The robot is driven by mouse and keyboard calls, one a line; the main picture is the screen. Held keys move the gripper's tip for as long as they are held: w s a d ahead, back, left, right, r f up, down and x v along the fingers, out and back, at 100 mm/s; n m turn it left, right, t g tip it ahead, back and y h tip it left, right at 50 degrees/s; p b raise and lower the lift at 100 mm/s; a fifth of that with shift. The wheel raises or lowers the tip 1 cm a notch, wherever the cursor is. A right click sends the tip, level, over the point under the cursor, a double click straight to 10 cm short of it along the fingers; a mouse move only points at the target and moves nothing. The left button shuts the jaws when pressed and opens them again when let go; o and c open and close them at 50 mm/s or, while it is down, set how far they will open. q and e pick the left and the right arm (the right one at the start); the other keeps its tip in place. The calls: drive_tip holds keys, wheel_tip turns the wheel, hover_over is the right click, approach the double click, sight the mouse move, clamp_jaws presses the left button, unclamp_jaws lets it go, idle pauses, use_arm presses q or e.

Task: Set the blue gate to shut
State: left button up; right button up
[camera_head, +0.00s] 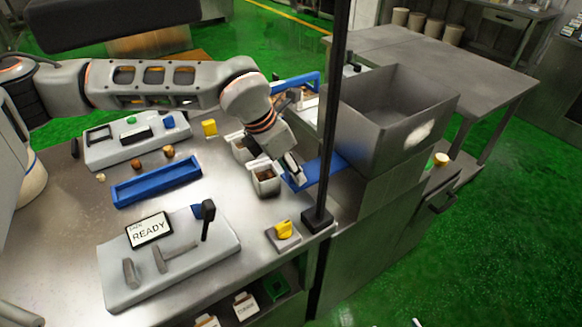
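A flat blue plate (322,171), which looks like the blue gate, slopes beside the metal hopper, behind the black post. My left gripper (280,168) comes down from the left arm at the plate's left end. Its fingertips are small and partly overlap the plate and a container, so I cannot tell whether they touch the plate or how far apart they are. A second blue part, a frame (296,82), stands farther back behind the arm. My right gripper is not in view.
Two small containers with brown contents, one near (265,183) and one farther back (240,150), stand by the gripper. A black post (328,130) rises at the bench edge. A yellow knob (285,229), blue tray (157,183) and READY panel (150,230) are on the bench.

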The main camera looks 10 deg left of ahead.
sight(313, 171)
use_arm(q)
drive_tip(key=shift+c, duration=1.1)
clamp_jaws()
drive_tip(key=w+d+b, duration=0.2)
drive_tip(key=w+d, duration=0.2)
drive_tip(key=shift+w+d+f, duration=0.15)
drive_tip(key=shift+w+d, duration=0.1)
drive_tip(key=shift+w, duration=0.05)
drive_tip(key=shift+r, duration=0.2)
drive_tip(key=shift+c, duration=0.3)
unclamp_jaws()
drive_tip(key=shift+o, duration=1.4)
drive_tip(key=shift+w+d, duration=0.1)
drive_tip(key=shift+d, duration=0.05)
